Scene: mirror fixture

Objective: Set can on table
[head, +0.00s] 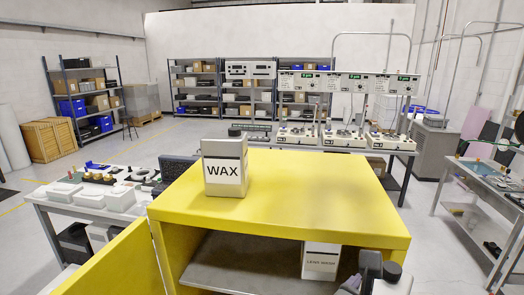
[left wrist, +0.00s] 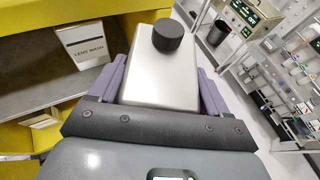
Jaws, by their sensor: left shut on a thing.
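A silver can (left wrist: 158,78) with a black cap (left wrist: 167,36) is held between the purple fingers of my left gripper (left wrist: 163,76), which is shut on it. In the head view the held can (head: 393,287) shows at the bottom edge, just in front of the yellow cabinet (head: 300,190), mostly cut off. A can labelled WAX (head: 225,170) stands upright on the cabinet top. A LENS WASH can (head: 321,262) stands on the shelf inside; it also shows in the left wrist view (left wrist: 82,45). My right gripper is not in view.
A grey table (head: 130,212) with white parts stands at the left, and another workbench (head: 470,175) at the right. A bench with instruments (head: 330,138) stands behind. A yellow panel (head: 115,265) juts out at the cabinet's left. The cabinet top is clear right of WAX.

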